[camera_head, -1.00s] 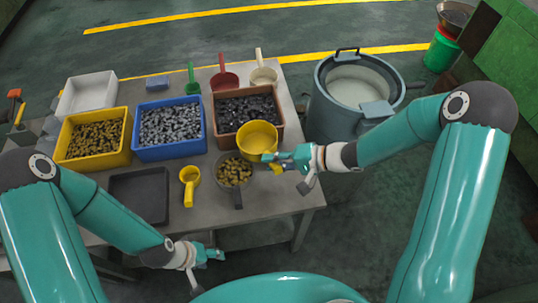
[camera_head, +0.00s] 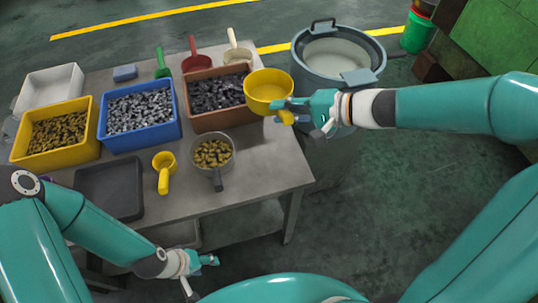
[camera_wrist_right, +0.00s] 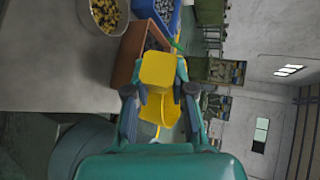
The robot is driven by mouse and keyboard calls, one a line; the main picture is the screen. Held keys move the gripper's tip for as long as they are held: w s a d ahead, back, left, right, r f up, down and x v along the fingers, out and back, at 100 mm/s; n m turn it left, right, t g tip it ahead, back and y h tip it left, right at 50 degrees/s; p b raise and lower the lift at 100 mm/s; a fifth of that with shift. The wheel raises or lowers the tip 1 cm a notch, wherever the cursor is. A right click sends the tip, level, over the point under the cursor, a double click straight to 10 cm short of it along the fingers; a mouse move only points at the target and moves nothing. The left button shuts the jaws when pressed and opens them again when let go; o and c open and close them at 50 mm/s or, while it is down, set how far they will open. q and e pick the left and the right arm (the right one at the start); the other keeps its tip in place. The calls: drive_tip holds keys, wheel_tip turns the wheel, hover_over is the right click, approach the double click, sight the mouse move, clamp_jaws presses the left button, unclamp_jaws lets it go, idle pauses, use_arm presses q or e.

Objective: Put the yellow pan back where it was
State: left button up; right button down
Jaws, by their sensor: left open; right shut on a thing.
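The yellow pan (camera_head: 269,88) is held up by my right gripper (camera_head: 290,110) at the right end of the table, near the brown bin. In the right wrist view its yellow handle (camera_wrist_right: 158,70) sits between the fingers of my right gripper (camera_wrist_right: 158,100), which is shut on it. The pan looks empty in the head view. My left gripper (camera_head: 208,260) is open and empty, low in front of the table's near edge.
A grey table (camera_head: 262,160) holds a yellow bin (camera_head: 62,160), a blue bin (camera_head: 140,145), a brown bin (camera_head: 218,124), a black tray (camera_head: 110,210), a small yellow scoop (camera_head: 163,178) and a grey pan of brass parts (camera_head: 218,176). A grey drum (camera_head: 310,75) stands right of the table.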

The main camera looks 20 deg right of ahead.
drive_tip(key=shift+f, duration=0.35)
drive_tip(key=shift+a+f+b, duration=0.1)
drive_tip(key=shift+f+b, duration=3.85)
drive_tip(key=shift+f, duration=5.8)
use_arm(q)
wheel_tip(320, 180, down, 8)
drive_tip(key=shift+f, duration=0.25)
drive_tip(key=shift+d, duration=0.1)
use_arm(e)
drive_tip(key=c, duration=1)
unclamp_jaws()
